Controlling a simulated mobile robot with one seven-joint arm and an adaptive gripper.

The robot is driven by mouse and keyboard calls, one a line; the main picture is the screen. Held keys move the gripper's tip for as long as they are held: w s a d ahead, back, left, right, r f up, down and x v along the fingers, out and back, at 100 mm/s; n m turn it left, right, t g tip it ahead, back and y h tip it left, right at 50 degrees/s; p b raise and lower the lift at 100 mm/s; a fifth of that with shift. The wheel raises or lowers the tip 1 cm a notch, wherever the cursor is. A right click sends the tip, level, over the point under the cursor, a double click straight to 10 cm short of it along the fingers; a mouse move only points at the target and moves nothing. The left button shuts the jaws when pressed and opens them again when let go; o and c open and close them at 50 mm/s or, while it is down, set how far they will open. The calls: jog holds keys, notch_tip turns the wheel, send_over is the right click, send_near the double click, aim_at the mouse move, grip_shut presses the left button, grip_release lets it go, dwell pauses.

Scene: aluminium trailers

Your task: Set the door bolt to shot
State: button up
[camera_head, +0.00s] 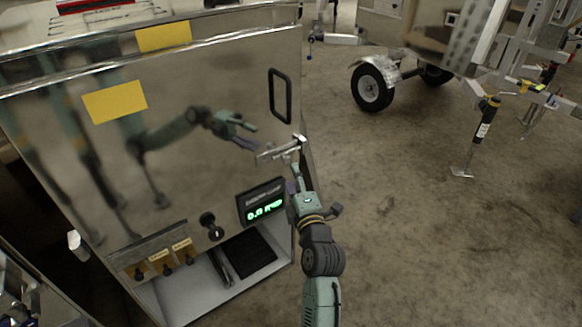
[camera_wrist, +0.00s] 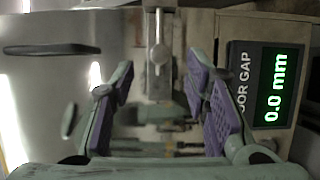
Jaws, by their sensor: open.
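The door bolt (camera_head: 276,151) is a silver bar with a small handle, mounted at the right edge of the shiny metal door (camera_head: 190,100), below the black pull handle. In the wrist view the bolt (camera_wrist: 159,22) runs down from the top centre, and its round-ended handle (camera_wrist: 160,54) hangs between and beyond my fingers. My gripper (camera_wrist: 158,80) is open, with purple pads on both sides and nothing between them. In the head view my gripper (camera_head: 296,174) is just below the bolt and partly hidden by its own wrist. I cannot tell whether the bolt is shot.
A door gap display (camera_head: 264,208) reads 0.0 mm; it also shows in the wrist view (camera_wrist: 275,85). A black rectangular handle (camera_head: 280,95), a round lock (camera_head: 212,226) and labelled switches (camera_head: 165,262) are nearby. A trailer wheel (camera_head: 372,88) stands at right; the floor between is clear.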

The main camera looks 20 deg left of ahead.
jog(key=v, duration=0.3)
jog(key=shift+s+d, duration=0.1)
jog(key=shift+s, duration=0.2)
